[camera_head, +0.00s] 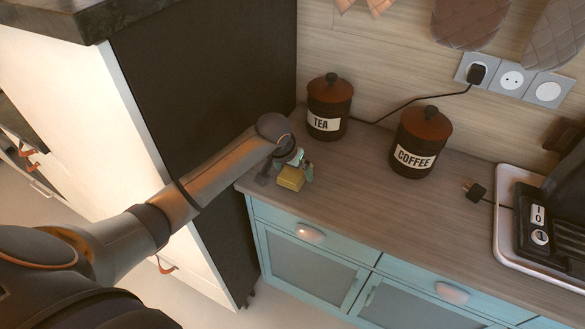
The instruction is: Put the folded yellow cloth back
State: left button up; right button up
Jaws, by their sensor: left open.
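The folded yellow cloth (291,178) is a small yellow block shape at the left end of the wooden counter (370,205), near its front edge. My left gripper (285,176) is open, directly at the cloth, with a dark finger to its left and a teal-grey part to its right. I cannot tell whether the fingers touch the cloth. The upper side of the cloth is partly hidden by the gripper. My right gripper is out of view.
A TEA canister (329,96) stands just behind my left gripper. A COFFEE canister (422,132) stands further right, and a loose plug (476,190) lies near an appliance (548,220). A tall dark cabinet side (205,85) borders the counter's left end. The counter's front middle is clear.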

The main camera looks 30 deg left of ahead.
pick_arm(q)
jog(key=v, duration=1.2)
jog(key=shift+r, duration=0.2)
jog(key=s+d+f+m+h, duration=0.1)
jog(key=s+d+f, duration=0.2)
jog(key=s+f, duration=0.25)
jog(key=s+d+f+m, duration=0.1)
jog(key=s+d+f, duration=0.2)
jog(key=s+f, duration=0.55)
jog(key=s, duration=1.1)
jog(key=w+d+f+t, duration=0.2)
jog(key=f, duration=0.3)
jog(key=w+d+f+t+h, duration=0.1)
jog(key=w+f+t, duration=0.1)
jog(key=f, duration=0.4)
jog(key=shift+w+d+t, duration=0.3)
jog(key=shift+d, duration=0.1)
